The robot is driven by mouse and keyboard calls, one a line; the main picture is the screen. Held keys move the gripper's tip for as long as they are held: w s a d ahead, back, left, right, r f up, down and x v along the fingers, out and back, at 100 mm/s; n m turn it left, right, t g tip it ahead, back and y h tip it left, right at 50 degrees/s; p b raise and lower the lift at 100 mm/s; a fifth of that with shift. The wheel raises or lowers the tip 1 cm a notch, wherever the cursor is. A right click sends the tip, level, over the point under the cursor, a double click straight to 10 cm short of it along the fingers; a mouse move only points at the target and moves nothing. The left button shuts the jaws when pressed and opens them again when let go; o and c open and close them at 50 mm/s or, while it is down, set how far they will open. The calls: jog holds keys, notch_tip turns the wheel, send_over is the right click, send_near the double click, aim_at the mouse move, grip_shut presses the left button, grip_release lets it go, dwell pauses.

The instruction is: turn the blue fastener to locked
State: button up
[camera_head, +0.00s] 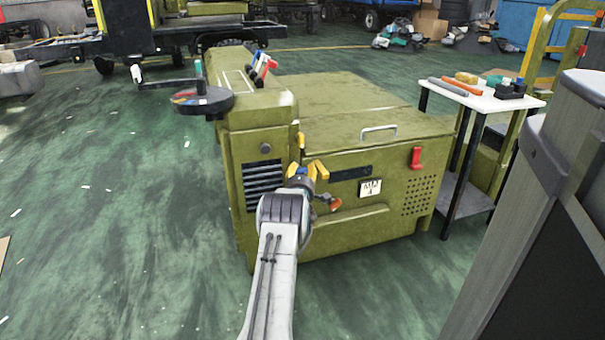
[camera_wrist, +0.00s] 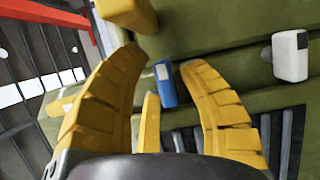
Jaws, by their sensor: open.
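The blue fastener (camera_wrist: 166,84) is a small blue block with a pale mark on its end. It sits on the olive panel in the wrist view, between the two yellow fingers of my gripper (camera_wrist: 163,63). Gaps show on both sides of it, so the fingers are apart from it. In the head view my open gripper (camera_head: 307,168) is at the front corner of the olive machine (camera_head: 350,165), right of the dark vent. My wrist and fingers mostly hide the fastener there. Its turned position is hard to tell.
A yellow block (camera_wrist: 127,12) sits close above the left finger. A pale knob (camera_wrist: 290,56) sticks out at right, near the dark vent slats (camera_wrist: 286,140). A red handle (camera_head: 416,158) and an orange knob (camera_head: 335,204) are on the machine front. A tool table (camera_head: 520,103) stands at right.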

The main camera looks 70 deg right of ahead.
jog(key=shift+d, duration=0.15)
dwell(0.3)
grip_shut()
